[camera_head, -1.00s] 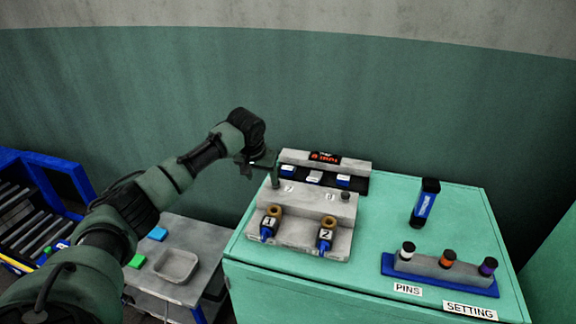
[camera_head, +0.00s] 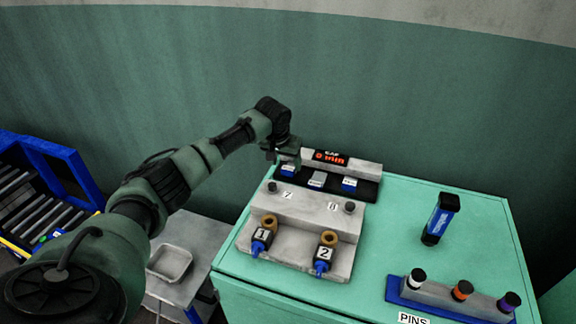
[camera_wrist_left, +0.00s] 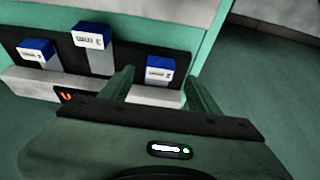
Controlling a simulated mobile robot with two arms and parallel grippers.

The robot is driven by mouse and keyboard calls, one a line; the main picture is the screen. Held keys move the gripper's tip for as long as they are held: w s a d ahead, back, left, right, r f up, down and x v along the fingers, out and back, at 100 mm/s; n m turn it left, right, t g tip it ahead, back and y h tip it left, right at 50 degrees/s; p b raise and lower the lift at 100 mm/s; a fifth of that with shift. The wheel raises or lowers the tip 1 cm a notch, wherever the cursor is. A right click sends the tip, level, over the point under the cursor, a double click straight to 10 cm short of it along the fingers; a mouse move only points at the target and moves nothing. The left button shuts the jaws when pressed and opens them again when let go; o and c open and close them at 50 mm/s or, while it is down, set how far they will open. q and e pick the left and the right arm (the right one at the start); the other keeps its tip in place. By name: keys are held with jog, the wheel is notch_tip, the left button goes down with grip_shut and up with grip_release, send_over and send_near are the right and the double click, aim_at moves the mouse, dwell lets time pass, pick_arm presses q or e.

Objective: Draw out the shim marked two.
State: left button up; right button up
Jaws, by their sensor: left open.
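The piece marked 2 (camera_head: 324,253), dark with a white label and a blue end, sits at the front right of the grey press block (camera_head: 290,252), by a brass ring (camera_head: 329,238). A similar piece marked 1 (camera_head: 261,240) sits to its left. My left gripper (camera_head: 284,156) is above the back left of the block, near the left blue-and-white piece on the black rack, away from the piece marked 2. In the left wrist view its two fingers (camera_wrist_left: 160,88) are apart, with a blue-topped piece (camera_wrist_left: 160,68) beyond them. My right gripper is not in view.
The black rack (camera_head: 334,187) holds three blue-and-white pieces before a red-lit display (camera_head: 330,157). A side table with a tray (camera_head: 170,262) is at left.

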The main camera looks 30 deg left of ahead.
aim_at(288, 169)
pick_arm(q)
jog(key=x, duration=0.4)
jog(key=shift+w+f, duration=0.2)
jog(key=shift+c, duration=0.3)
